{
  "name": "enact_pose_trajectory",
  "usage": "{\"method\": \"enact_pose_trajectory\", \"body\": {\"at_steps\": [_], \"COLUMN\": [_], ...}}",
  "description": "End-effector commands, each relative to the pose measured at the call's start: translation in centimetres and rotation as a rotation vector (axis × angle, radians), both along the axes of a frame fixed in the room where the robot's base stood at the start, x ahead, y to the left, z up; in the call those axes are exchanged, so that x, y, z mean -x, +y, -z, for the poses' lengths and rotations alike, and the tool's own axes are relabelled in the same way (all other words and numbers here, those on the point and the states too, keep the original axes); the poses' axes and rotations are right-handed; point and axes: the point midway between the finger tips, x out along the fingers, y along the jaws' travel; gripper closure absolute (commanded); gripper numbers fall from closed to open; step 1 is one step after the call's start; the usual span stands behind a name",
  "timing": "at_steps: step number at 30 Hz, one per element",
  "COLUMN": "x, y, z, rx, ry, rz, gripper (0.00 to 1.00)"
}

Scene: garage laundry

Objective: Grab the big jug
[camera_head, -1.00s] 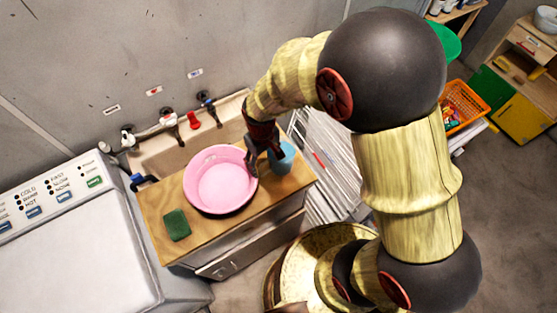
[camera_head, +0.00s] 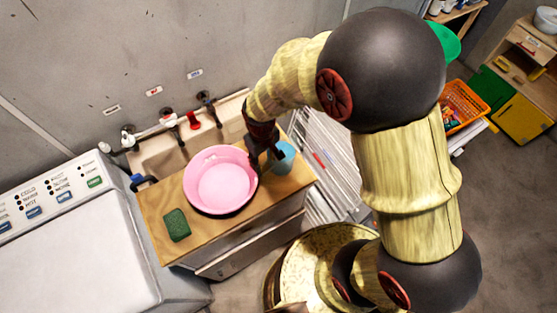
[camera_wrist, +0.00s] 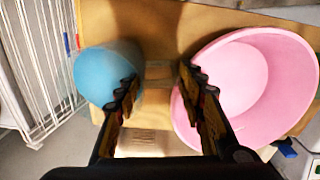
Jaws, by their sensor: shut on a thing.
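My gripper (camera_head: 266,160) is low over the wooden counter top, between a pink basin and a blue cup-like vessel (camera_head: 283,158). In the wrist view the gripper's two fingers (camera_wrist: 158,90) stand apart. The left finger overlaps the right side of the blue vessel (camera_wrist: 105,72), and the right finger overlaps the left rim of the pink basin (camera_wrist: 262,85). Between them I see brown, wood-coloured patches, and what the fingers hold is unclear. No large jug stands out clearly. My arm and fingers partly hide the blue vessel in the head view.
The wooden counter (camera_head: 160,212) carries a green sponge (camera_head: 177,225) at its left front. A sink with taps (camera_head: 165,155) lies behind it. A white washer (camera_head: 75,255) stands at left, and a white wire rack (camera_head: 325,170) at right.

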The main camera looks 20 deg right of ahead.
Motion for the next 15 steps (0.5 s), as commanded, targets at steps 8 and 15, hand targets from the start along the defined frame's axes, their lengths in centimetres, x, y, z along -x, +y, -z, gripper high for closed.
{"method": "enact_pose_trajectory", "body": {"at_steps": [8,15], "x": [0.02,0.03], "y": [0.01,0.01], "z": [0.02,0.03], "rx": [0.000,0.000], "ry": [0.000,0.001], "rz": [0.000,0.000], "gripper": [0.97,1.00]}}
